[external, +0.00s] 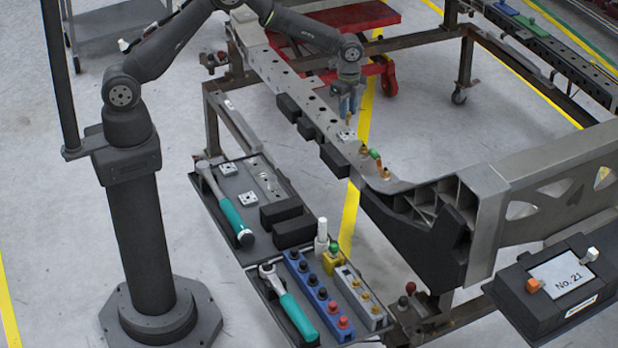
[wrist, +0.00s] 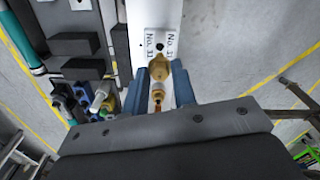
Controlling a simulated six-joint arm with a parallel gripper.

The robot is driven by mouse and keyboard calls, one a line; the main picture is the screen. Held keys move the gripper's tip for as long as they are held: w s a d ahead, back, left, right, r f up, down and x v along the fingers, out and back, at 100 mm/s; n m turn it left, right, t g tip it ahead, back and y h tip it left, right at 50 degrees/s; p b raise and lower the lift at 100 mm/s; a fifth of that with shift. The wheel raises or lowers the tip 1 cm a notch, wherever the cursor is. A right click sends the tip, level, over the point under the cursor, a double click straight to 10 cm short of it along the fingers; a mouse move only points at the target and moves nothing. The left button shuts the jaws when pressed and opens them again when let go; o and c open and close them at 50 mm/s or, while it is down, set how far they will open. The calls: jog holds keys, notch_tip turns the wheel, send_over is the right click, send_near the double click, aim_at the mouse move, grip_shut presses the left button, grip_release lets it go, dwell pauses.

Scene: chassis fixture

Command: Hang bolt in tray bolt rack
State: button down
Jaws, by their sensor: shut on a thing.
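My gripper (external: 350,108) is over the chassis beam (external: 282,82), pointing down, with its blue fingers shut on a brass bolt (external: 349,119). In the wrist view the bolt (wrist: 160,69) shows between the fingers, in front of a white plate marked with a number (wrist: 160,42). The bolt appears close to that plate on the beam; I cannot tell whether they touch. The grey bolt rack (external: 376,322) stands in the tray at the lower middle, with several brass bolts in it, well below and apart from my gripper.
A blue rack (external: 318,294) with dark and red knobs stands left of the bolt rack. A yellow holder (external: 332,262) with a green top and a white cylinder (external: 321,236) are behind. Brass fittings (external: 386,174) stick up from the beam.

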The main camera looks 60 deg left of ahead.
jog(key=shift+r, duration=0.5)
